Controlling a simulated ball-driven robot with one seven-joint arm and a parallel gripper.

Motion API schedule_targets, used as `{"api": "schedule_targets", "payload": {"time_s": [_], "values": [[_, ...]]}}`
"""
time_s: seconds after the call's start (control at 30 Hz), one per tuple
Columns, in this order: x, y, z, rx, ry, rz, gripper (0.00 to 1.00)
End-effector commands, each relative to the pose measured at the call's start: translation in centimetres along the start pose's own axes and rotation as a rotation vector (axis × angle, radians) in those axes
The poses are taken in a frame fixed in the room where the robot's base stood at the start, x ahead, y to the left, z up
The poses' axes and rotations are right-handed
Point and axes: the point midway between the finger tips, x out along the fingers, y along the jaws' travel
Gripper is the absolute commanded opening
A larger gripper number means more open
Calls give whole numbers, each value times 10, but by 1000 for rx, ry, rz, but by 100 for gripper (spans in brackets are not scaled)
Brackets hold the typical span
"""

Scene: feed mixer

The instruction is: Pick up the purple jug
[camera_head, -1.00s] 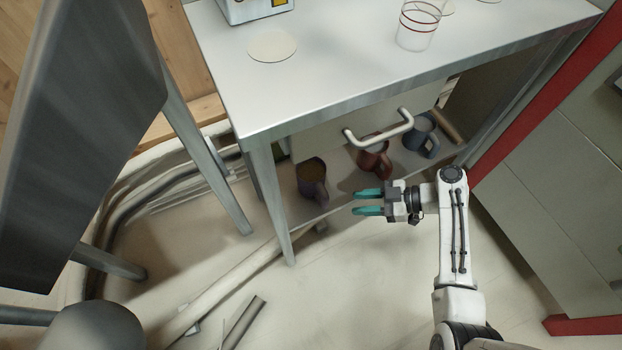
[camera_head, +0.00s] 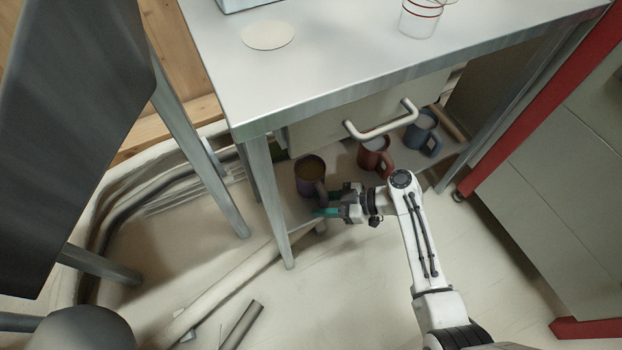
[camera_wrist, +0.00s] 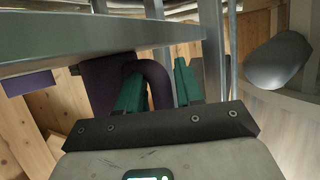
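The purple jug (camera_head: 308,172) stands on the low shelf under the table, left of the other jugs, with something brown inside it. Its handle is on the side toward my gripper. My gripper (camera_head: 327,202) is beside the jug, with its green fingers pointing left. In the wrist view, the jug's dark purple body (camera_wrist: 100,88) is partly hidden behind the left finger. Its curved handle (camera_wrist: 156,73) shows between the two fingers of my gripper (camera_wrist: 159,80). The fingers are apart, and the right one shows a gap to the handle.
A red jug (camera_head: 375,157) and a blue-grey jug (camera_head: 423,132) stand further right on the shelf (camera_head: 297,210). The table top (camera_head: 345,50) and a drawer handle (camera_head: 381,123) are above. A metal table leg (camera_head: 269,203) stands just left of the purple jug.

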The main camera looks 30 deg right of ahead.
Motion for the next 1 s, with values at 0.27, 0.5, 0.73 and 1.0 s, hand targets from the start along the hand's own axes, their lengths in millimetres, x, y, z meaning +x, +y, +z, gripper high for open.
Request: {"api": "schedule_targets", "payload": {"time_s": [0.27,0.5,0.73,1.0], "values": [[0,0,0,0,0,0,28],[0,0,0,0,0,0,5],[0,0,0,0,0,0,0],[0,0,-1,-1,1,0,0]]}}
